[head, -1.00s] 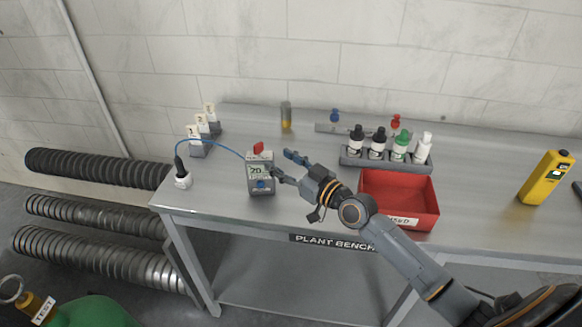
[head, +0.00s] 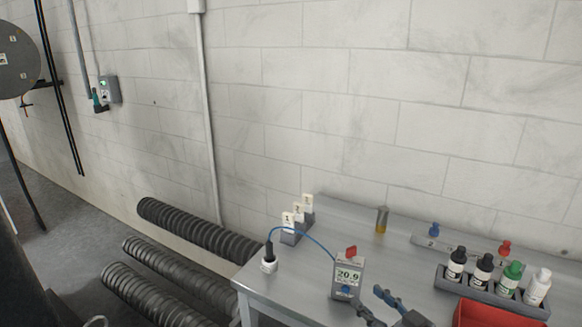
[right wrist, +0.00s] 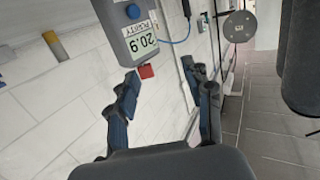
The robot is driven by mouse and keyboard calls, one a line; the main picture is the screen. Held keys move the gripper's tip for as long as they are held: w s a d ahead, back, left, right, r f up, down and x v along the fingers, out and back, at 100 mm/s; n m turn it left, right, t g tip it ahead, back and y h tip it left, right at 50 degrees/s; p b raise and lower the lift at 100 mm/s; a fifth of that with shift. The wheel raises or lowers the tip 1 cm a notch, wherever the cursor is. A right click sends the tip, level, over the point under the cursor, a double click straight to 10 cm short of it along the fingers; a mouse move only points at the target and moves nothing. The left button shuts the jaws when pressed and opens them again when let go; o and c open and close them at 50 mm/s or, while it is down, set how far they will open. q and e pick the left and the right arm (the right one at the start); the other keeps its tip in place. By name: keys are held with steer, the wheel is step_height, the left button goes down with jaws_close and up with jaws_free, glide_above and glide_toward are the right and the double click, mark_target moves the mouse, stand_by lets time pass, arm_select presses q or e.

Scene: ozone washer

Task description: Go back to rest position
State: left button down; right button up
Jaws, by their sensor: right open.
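My right gripper (head: 371,301) is at the bottom edge of the head view, just right of the grey meter (head: 348,278). Its fingers are apart with nothing between them. The meter stands upright on the bench, has a red piece on top and reads 20.9. In the right wrist view, the open fingers of my right gripper (right wrist: 160,72) point toward the meter (right wrist: 140,32), which is beyond the fingertips. I cannot tell the exact gap. Most of my right arm is out of the head view. My left gripper is not seen.
The grey bench (head: 300,285) holds numbered blocks (head: 298,222), a white-based plug (head: 269,260) with a blue cable, a vial (head: 381,220), a rack of bottles (head: 490,287) and a red bin (head: 490,314). Ribbed hoses (head: 195,229) lie left of the bench. A wall box (head: 111,88) hangs further left.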

steer(key=s+a+f+g, duration=0.4)
steer(key=s+a+f, duration=0.2)
steer(key=s+f, duration=0.15)
steer(key=s+d+f+m+g+h, duration=0.1)
steer(key=s+d+f+g+h, duration=0.1)
steer(key=s, duration=0.5)
steer(key=s+d+f+m+g+h, duration=0.1)
steer(key=s+f+g+h, duration=0.15)
steer(key=s, duration=0.45)
steer(key=s+d+f+m+g+h, duration=0.1)
steer(key=s+d+f+g+h, duration=0.15)
steer(key=s, duration=0.55)
step_height(320, 180, down, 25)
steer(key=g, duration=0.2)
steer(key=s+d+f+g, duration=0.1)
steer(key=s+d+f, duration=0.1)
steer(key=s+f, duration=1.5)
steer(key=shift+s+d+f, duration=0.2)
steer(key=shift+s+f, duration=0.05)
steer(key=shift+s, duration=0.15)
